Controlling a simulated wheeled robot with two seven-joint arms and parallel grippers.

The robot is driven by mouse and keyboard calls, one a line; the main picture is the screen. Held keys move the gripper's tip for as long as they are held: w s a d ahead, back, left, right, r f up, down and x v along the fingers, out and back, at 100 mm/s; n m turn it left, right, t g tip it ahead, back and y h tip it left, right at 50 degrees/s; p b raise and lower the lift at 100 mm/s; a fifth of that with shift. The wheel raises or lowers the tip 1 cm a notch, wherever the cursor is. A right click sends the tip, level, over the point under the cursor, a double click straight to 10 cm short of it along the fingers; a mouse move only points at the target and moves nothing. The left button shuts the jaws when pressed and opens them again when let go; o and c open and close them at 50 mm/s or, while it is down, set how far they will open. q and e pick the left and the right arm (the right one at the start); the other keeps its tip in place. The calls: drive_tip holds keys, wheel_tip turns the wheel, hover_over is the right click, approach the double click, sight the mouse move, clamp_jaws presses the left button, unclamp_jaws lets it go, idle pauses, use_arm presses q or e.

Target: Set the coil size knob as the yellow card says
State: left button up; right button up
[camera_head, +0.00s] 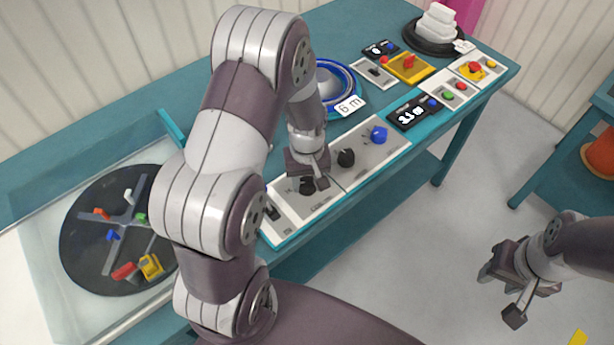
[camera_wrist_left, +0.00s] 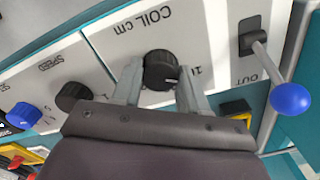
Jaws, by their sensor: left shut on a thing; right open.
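The coil size knob (camera_wrist_left: 160,68) is black and ribbed, on a white panel (camera_wrist_left: 215,28) lettered "COIL cm". My left gripper (camera_wrist_left: 160,82) has one finger on each side of it and is shut on it. A small pale mark shows on the knob's face; its exact setting is hard to read. In the head view my left gripper (camera_head: 308,170) is over the panel, and the knob (camera_head: 307,187) shows just below it. My right gripper (camera_head: 505,287) is open and empty, over the floor at the right. A yellow patch (camera_head: 577,338) shows at the bottom edge; no writing is legible on it.
A blue-knobbed lever (camera_wrist_left: 290,98) marked "OUT" stands beside the coil knob. Another black knob (camera_head: 346,157) and a blue knob (camera_head: 379,134) follow along the panel. A blue reel (camera_head: 340,85) with a "6 m" tag lies behind. A black turntable (camera_head: 85,245) is at the left.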

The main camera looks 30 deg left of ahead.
sight(307, 181)
idle(0.3)
use_arm(q)
drive_tip(key=o, duration=1)
drive_tip(key=shift+o, duration=0.2)
wheel_tip(307, 181, up, 13)
drive_tip(key=shift+f, duration=0.15)
drive_tip(key=s+d+m+t+p, duration=0.1)
drive_tip(key=s+d+m, duration=0.4)
drive_tip(key=s+m, duration=0.2)
drive_tip(key=shift+s+d+f+m, duration=0.15)
drive_tip(key=shift+s+f+m, duration=0.15)
drive_tip(key=shift+s, duration=0.6)
